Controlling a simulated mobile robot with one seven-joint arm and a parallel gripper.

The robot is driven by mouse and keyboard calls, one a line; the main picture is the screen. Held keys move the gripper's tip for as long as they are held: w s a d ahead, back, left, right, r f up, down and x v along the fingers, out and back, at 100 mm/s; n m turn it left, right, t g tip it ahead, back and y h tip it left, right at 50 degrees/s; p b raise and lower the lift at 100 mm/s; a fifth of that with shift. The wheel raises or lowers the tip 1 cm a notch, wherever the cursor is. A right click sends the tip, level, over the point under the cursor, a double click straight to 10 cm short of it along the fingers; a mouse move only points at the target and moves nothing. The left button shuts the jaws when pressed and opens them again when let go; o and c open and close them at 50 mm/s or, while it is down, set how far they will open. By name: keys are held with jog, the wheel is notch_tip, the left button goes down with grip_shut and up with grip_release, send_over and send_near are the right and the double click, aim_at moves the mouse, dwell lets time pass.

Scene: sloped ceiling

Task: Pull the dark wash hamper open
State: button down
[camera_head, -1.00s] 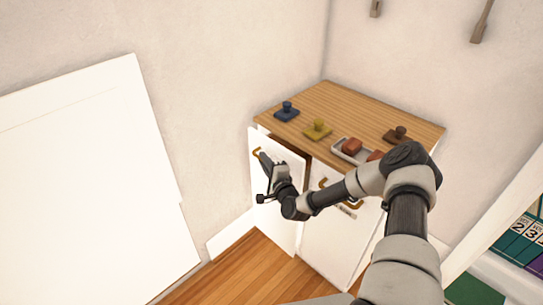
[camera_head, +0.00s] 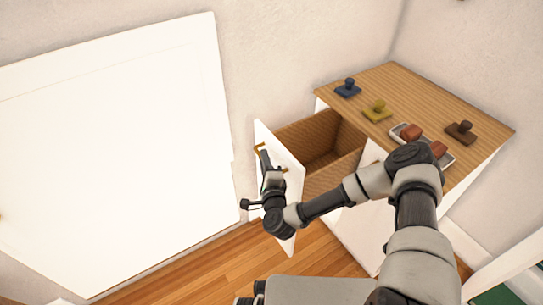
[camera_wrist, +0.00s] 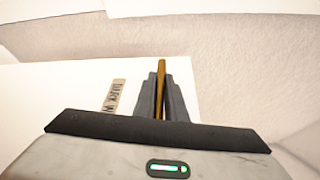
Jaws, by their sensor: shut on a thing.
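The dark wash hamper is a pull-out with a white front (camera_head: 287,232) and a brown inside (camera_head: 322,150), in the left half of the wood-topped cabinet. In the head view it stands well out from the cabinet, and its inside looks empty. My gripper (camera_head: 266,165) is at the front's brass handle (camera_head: 259,148). In the wrist view my gripper's fingers (camera_wrist: 161,98) are shut on the handle bar (camera_wrist: 161,75).
The cabinet top (camera_head: 420,95) holds a blue stamp-like piece (camera_head: 347,88), a yellow one (camera_head: 377,110), a brown one (camera_head: 461,132) and a tray (camera_head: 447,160) with reddish blocks. A large white panel (camera_head: 110,150) stands to the left. Wood floor (camera_head: 215,265) shows between.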

dwell(0.3)
jog(key=c, duration=1.8)
grip_release()
jog(key=shift+s, duration=0.15)
jog(key=p+v, duration=0.2)
jog(key=v, duration=1.5)
jog(key=shift+s+f+p, duration=0.1)
jog(key=shift+s+p, duration=0.05)
jog(key=shift+p, duration=0.25)
